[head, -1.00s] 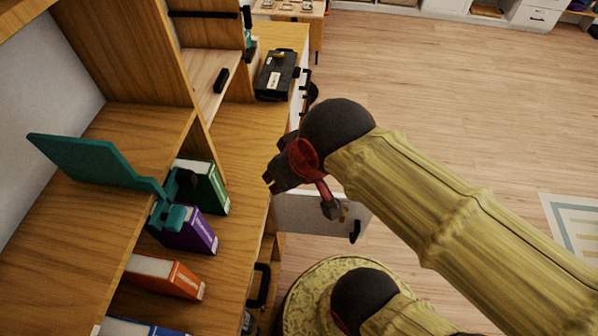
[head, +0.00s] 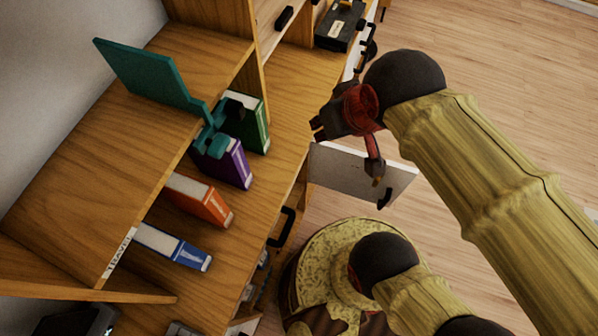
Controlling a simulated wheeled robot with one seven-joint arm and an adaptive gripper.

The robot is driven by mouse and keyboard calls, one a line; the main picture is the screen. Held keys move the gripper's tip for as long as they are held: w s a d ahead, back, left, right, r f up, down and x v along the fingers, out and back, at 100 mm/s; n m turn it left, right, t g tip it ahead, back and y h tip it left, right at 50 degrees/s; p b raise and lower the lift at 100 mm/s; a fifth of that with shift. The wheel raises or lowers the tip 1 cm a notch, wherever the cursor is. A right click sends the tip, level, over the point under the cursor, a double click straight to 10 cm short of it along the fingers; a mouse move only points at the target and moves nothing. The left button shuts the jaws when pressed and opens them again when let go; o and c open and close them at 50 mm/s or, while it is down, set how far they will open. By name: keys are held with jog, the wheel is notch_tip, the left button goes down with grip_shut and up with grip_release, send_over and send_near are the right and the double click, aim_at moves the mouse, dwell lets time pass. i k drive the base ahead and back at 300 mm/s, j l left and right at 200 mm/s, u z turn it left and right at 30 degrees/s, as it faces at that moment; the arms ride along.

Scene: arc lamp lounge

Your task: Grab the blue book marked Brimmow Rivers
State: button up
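My gripper (head: 318,128) hangs over the desk's right edge, to the right of the green book and apart from all the books. Its red and dark parts show, but its finger gap is unclear.
A teal stand (head: 155,75) sits on the shelf (head: 110,160), which has a "TRAVEL" label (head: 119,252). A white drawer or door front (head: 360,175) sticks out below my gripper. A black box (head: 340,25) is at the back. Bare desk lies right of the books.

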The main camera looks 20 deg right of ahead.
aim_at(173, 248)
jog(key=u, duration=1.95)
jog(key=k+j+z, duration=0.1)
jog(key=z, duration=0.3)
jog(key=k+j+z, duration=0.15)
jog(key=z, duration=0.25)
jog(key=k+j+z, duration=0.1)
jog(key=z, duration=0.3)
jog(key=k+j+z, duration=0.15)
jog(key=k+j, duration=0.15)
jog(key=k, duration=0.15)
jog(key=k+j+z, duration=0.2)
jog(key=k, duration=0.25)
jog(key=i+j, duration=0.2)
jog(key=j, duration=0.1)
